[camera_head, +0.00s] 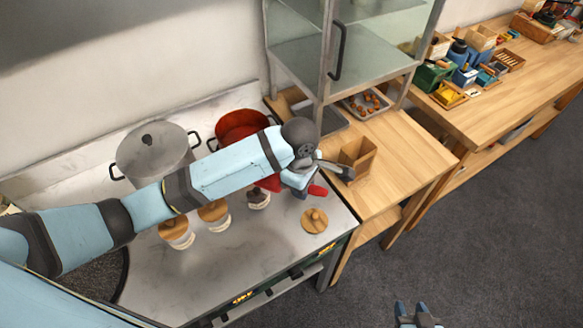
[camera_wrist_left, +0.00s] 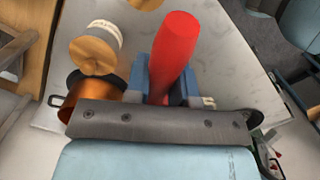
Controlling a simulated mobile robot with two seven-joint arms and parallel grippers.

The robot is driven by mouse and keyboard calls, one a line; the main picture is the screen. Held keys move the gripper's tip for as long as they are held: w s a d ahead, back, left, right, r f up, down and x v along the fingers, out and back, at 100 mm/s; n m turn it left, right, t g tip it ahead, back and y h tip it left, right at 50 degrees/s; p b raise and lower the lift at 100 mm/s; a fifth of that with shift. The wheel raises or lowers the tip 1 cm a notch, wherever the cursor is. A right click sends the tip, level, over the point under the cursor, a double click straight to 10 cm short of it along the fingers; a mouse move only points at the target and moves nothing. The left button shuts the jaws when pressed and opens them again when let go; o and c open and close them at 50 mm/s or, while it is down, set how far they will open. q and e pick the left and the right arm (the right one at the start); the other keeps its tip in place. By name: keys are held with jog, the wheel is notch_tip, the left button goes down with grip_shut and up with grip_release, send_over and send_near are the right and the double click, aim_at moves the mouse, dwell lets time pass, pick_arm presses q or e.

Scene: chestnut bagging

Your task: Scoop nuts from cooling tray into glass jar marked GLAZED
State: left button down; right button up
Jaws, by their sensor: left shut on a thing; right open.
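My left gripper (camera_head: 305,182) is shut on a red handle (camera_head: 318,190), seen large between its blue fingers in the left wrist view (camera_wrist_left: 174,45). The handle's other end is hidden there. The tray of brown nuts (camera_head: 365,103) sits under the glass cabinet, beyond my left gripper. Jars stand on the stove top below my left arm: two with wooden lids (camera_head: 177,233) (camera_head: 214,212) and one with dark contents (camera_head: 258,199). Their labels are not legible, so I cannot tell which is GLAZED. My right gripper (camera_head: 418,314) is open and empty at the bottom edge, over the floor.
A grey pot (camera_head: 151,150) and a red pot (camera_head: 240,125) stand at the back of the stove. A loose wooden lid (camera_head: 315,220) lies near its right front. A wooden box (camera_head: 357,156) stands on the side table (camera_head: 405,165), whose front is clear.

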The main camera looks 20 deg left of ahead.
pick_arm(q)
jog(key=y, duration=0.1)
jog(key=d+y, duration=0.1)
jog(key=y, duration=0.1)
jog(key=shift+t, duration=0.3)
notch_tip(320, 180, up, 2)
jog(key=shift+a+r, duration=0.15)
jog(key=shift+r, duration=0.35)
pick_arm(e)
jog(key=shift+r, duration=0.1)
